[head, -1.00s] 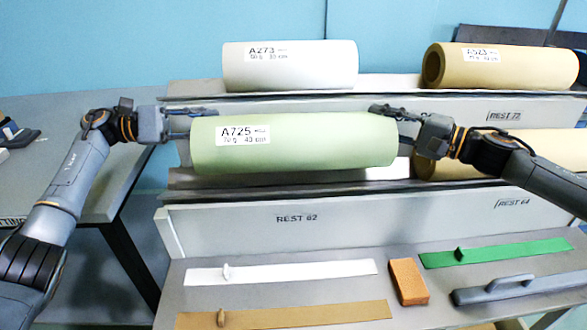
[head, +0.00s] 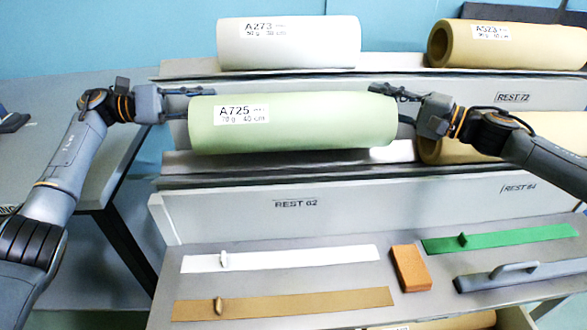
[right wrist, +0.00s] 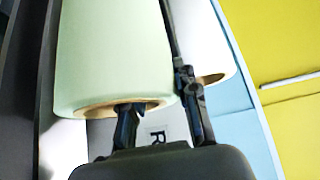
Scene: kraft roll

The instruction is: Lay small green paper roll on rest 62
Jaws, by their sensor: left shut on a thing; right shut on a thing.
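The green paper roll (head: 300,125), labelled A725, lies level between my two grippers, in front of the rack's lower tier and above the panel marked REST 62 (head: 296,204). My left gripper (head: 188,103) is shut on its left end. My right gripper (head: 395,105) is shut on its right end. In the right wrist view, one finger of my right gripper (right wrist: 155,108) goes into the open core of the green roll (right wrist: 110,55) and the other lies along its outside. A strip of the rest's surface shows below the roll; whether they touch cannot be told.
A white roll (head: 288,45) and a brown roll (head: 485,45) lie on the upper tier. Another brown roll (head: 465,150) lies to the right, partly behind my right gripper. The front shelf holds white (head: 300,259), brown (head: 300,303) and green (head: 510,238) strips, an orange block (head: 410,268) and a grey handled bar (head: 530,276).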

